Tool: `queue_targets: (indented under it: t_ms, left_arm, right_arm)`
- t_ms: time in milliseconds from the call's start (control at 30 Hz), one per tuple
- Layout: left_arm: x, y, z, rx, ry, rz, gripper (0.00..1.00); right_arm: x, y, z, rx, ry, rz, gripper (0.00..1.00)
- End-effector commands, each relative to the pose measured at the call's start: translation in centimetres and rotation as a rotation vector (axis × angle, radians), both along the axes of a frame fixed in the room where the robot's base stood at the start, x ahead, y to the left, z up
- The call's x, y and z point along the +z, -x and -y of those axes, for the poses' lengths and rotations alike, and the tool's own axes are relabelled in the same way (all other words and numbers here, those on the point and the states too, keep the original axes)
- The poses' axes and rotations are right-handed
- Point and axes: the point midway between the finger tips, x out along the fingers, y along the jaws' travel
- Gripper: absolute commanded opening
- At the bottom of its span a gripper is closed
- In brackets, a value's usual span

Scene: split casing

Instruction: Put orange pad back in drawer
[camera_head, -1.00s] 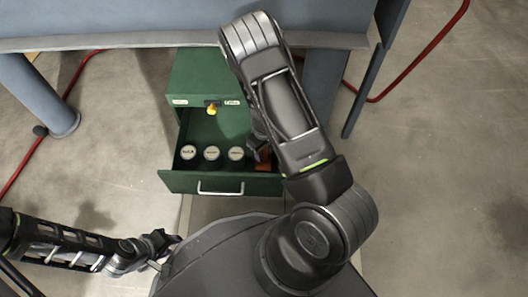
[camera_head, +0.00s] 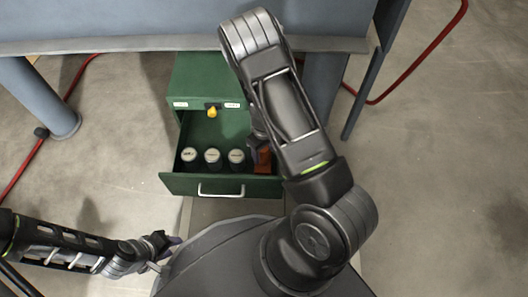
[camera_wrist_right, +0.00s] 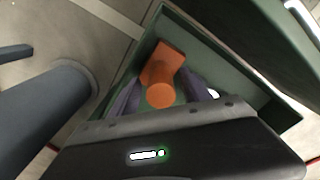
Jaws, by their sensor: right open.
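The orange pad (camera_wrist_right: 165,65) has a blocky part and a round end. It is inside the open green drawer (camera_head: 222,184), at its right end, where it also shows partly behind my arm in the head view (camera_head: 263,160). My right gripper (camera_wrist_right: 160,92) is open, with one purple finger on each side of the pad's round end. I cannot tell whether the fingers touch it. In the head view my right arm hides most of this gripper. My left gripper (camera_head: 168,246) is low at the left, away from the drawer, and its opening is unclear.
Several dark canisters with pale lids (camera_head: 212,156) stand in the drawer left of the pad. A yellow knob or key (camera_head: 212,112) sticks out of the green cabinet (camera_head: 200,72) above. The cabinet stands under a grey-blue table (camera_head: 130,40). A red hose (camera_head: 408,72) lies on the floor.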

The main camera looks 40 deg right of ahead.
Motion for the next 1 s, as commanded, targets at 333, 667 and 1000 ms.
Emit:
queue_targets:
  t_ms: [333, 667, 1000]
  left_arm:
    - [4.1, 0.6, -0.1, -0.008, 0.003, -0.015, 0.34]
    - [5.0, 0.8, -0.1, -0.012, 0.004, -0.023, 0.34]
    - [4.9, 0.8, -0.1, -0.01, 0.004, -0.022, 0.34]
  right_arm:
    - [7.8, -0.1, 0.0, 0.0, 0.001, 0.003, 0.56]
    - [10.1, 0.0, 0.0, -0.001, 0.001, 0.0, 0.56]
    - [10.0, 0.0, 0.0, -0.001, 0.001, 0.0, 0.56]
